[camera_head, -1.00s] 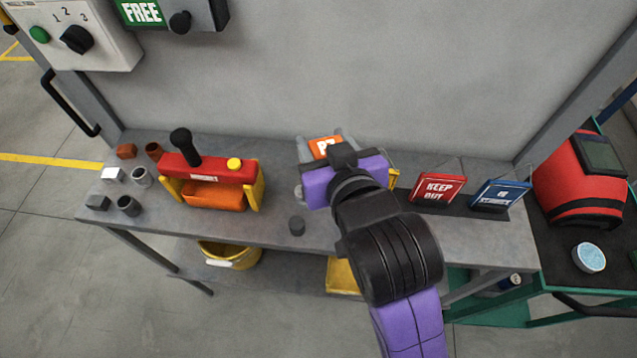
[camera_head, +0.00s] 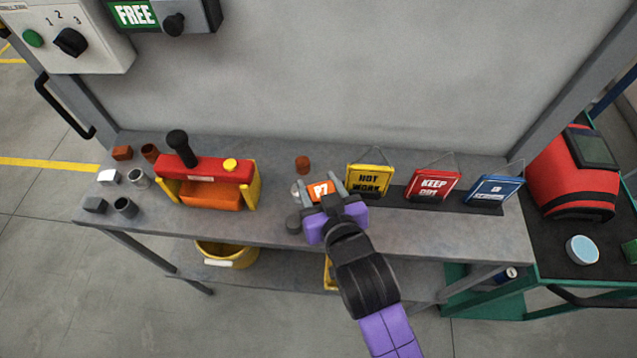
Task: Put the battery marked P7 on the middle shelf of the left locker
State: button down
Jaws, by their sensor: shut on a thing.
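The battery marked P7 (camera_head: 319,190) shows its orange labelled face between the grey fingers of my gripper (camera_head: 322,188). My gripper is shut on it, over the middle of the grey workbench (camera_head: 270,222). Most of the battery's body is hidden by the fingers and the purple-and-black wrist. I cannot tell whether it touches the bench top. No locker with shelves is recognisable in this view.
A red and orange device (camera_head: 208,180) stands at bench left beside small metal pieces. Yellow (camera_head: 368,180), red (camera_head: 432,185) and blue (camera_head: 495,190) signs stand to the right. A green cart (camera_head: 560,265) holds a red helmet-like thing (camera_head: 572,178). A yellow bucket (camera_head: 226,254) sits below.

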jog(key=shift+f, duration=0.1)
jog(key=c, duration=0.6)
grip_release()
jog(key=shift+c, duration=0.2)
jog(key=shift+s, duration=0.1)
jog(key=b+v, duration=0.1)
jog(key=v, duration=1)
jog(key=shift+s+r+b, duration=0.3)
jog(key=shift+b, duration=0.05)
jog(key=shift+d, duration=0.15)
